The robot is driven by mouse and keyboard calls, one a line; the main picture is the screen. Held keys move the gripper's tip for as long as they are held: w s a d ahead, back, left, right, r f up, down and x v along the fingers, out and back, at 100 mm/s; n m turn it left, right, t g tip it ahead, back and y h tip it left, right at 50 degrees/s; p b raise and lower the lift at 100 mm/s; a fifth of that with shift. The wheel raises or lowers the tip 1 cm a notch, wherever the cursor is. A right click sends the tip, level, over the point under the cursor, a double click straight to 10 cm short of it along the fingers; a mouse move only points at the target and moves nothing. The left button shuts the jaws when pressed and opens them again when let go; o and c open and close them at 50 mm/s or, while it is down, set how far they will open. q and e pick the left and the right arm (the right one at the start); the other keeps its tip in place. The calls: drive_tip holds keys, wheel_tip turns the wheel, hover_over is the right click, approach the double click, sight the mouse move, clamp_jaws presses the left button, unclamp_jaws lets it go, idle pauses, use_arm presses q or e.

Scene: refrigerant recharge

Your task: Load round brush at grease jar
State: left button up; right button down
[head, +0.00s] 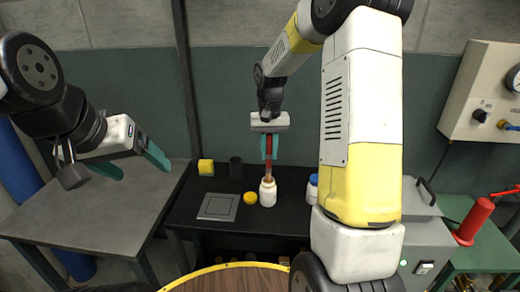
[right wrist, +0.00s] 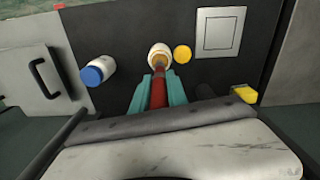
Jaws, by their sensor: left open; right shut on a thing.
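My right gripper (head: 269,147) is shut on the red handle of the round brush (head: 269,155), which hangs upright, bristle end down. The brush's lower end is at the mouth of the open white grease jar (head: 267,193) on the black table. In the right wrist view, the teal fingers grip the red handle (right wrist: 158,95) and the brush tip meets the jar opening (right wrist: 160,54); how deep it reaches is hidden. A yellow lid (head: 250,198) lies beside the jar. My left gripper (head: 134,168) is open and empty above the grey table at left.
A blue-capped white jar (head: 312,188) stands right of the grease jar, partly behind my right arm. A grey square plate (head: 218,207), a yellow block (head: 206,167) and a dark cup (head: 236,167) are on the left of the black table (head: 185,212). The grey table (head: 90,215) is bare.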

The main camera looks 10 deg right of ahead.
sight(269, 137)
drive_tip(key=shift+r, duration=2.65)
